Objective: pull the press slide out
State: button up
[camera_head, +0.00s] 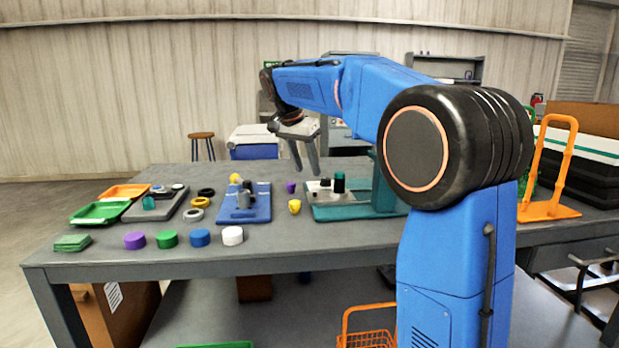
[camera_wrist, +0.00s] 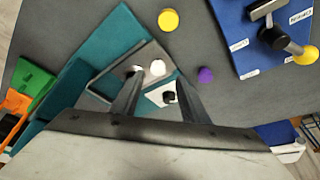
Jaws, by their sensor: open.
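The press has a teal base (camera_head: 345,213) and a teal upright at its right, partly behind my arm. A pale slide plate (camera_head: 315,190) with a small dark knob (camera_head: 325,183) sits on the base, beside a dark cylinder (camera_head: 339,184). In the wrist view the teal base (camera_wrist: 113,42) is at upper left, and the pale slide (camera_wrist: 160,92) with its black knob (camera_wrist: 168,97) shows between the fingers, near a white round piece (camera_wrist: 157,67). My gripper (camera_head: 307,169) is open and empty above the press's left part; its fingers (camera_wrist: 160,82) straddle the knob in view. Their height above it is unclear.
A yellow piece (camera_head: 295,206) and a purple piece (camera_head: 291,187) stand left of the press. Further left is a blue lever fixture (camera_head: 262,210). Several coloured discs line the front edge. An orange stand (camera_head: 550,209) is at the right.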

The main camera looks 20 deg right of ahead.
jog(key=v, duration=1.1)
jog(key=shift+a+r, duration=0.1)
jog(key=s+f+n+t+y, duration=0.1)
jog(key=s+f+n, duration=0.3)
jog(key=s+f, duration=0.45)
jog(key=s+f+n+y, duration=0.1)
jog(key=s+f+n, duration=0.3)
jog(key=s, duration=0.8)
jog(key=s+a+f+n+t+y, duration=0.1)
jog(key=s+f+n, duration=0.3)
jog(key=s+f, duration=1.4)
notch_tip(320, 180, down, 3)
jog(key=shift+a+f+t+y, duration=0.2)
jog(key=shift+a+t+y, duration=0.1)
jog(key=shift+a+y, duration=0.15)
jog(key=shift+s+d, duration=0.1)
